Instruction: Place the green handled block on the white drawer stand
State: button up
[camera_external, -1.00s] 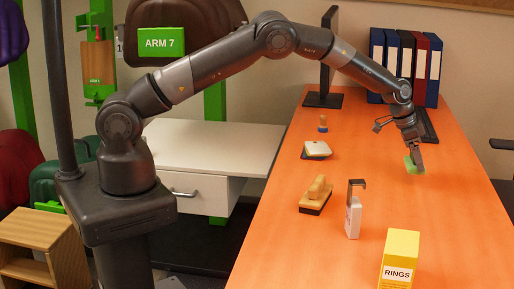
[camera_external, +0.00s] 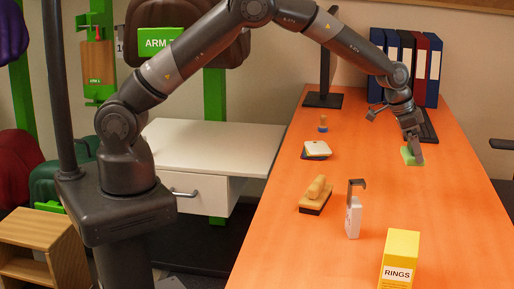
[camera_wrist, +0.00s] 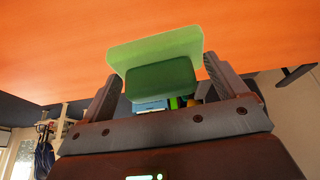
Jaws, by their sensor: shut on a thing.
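The green handled block (camera_external: 410,156) is in my gripper (camera_external: 415,144), over the far right part of the orange table. In the wrist view the green block (camera_wrist: 156,48) sits between the two fingers of my gripper (camera_wrist: 160,85), its darker green part between them and its lighter face outward. The gripper is shut on it. In the external view the block looks a little above the table top; the exact gap cannot be told. The white drawer stand (camera_external: 215,143) is at left centre, beside the table, with a bare top and a closed drawer with a metal handle.
A monitor (camera_external: 325,98) and binders (camera_external: 405,60) stand at the back.

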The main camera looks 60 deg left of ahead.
jog(key=s+a+r+n+y, duration=0.1)
jog(key=s+a+n, duration=0.2)
jog(key=a, duration=1.4)
jog(key=s+a+r+n+y, duration=0.1)
jog(key=s+a+r+n, duration=0.15)
jog(key=a, duration=1.45)
jog(key=s+a+f+n+g+y, duration=0.1)
jog(key=s+a+f+n, duration=0.5)
jog(key=a, duration=1.2)
jog(key=s+a+f+n+g+y, duration=0.1)
jog(key=s+a+f+n+g, duration=0.2)
jog(key=a, duration=1.5)
jog(key=s+a+f+n+g+y, duration=0.2)
jog(key=s+a+f+n, duration=0.8)
jog(key=a+f+n, duration=0.6)
jog(key=shift+s+a+f+n+g, duration=0.1)
jog(key=shift+a+n, duration=0.3)
jog(key=shift+n, duration=0.35)
jog(key=shift+a+r+n+g, duration=0.1)
jog(key=shift+a+n, duration=0.25)
jog(key=shift+n, duration=0.4)
jog(key=shift+s+a+f+n+g, duration=0.1)
jog(key=shift+a+n, duration=0.3)
jog(key=shift+n, duration=0.35)
jog(key=shift+a+f, duration=0.3)
jog(key=shift+f, duration=1.85)
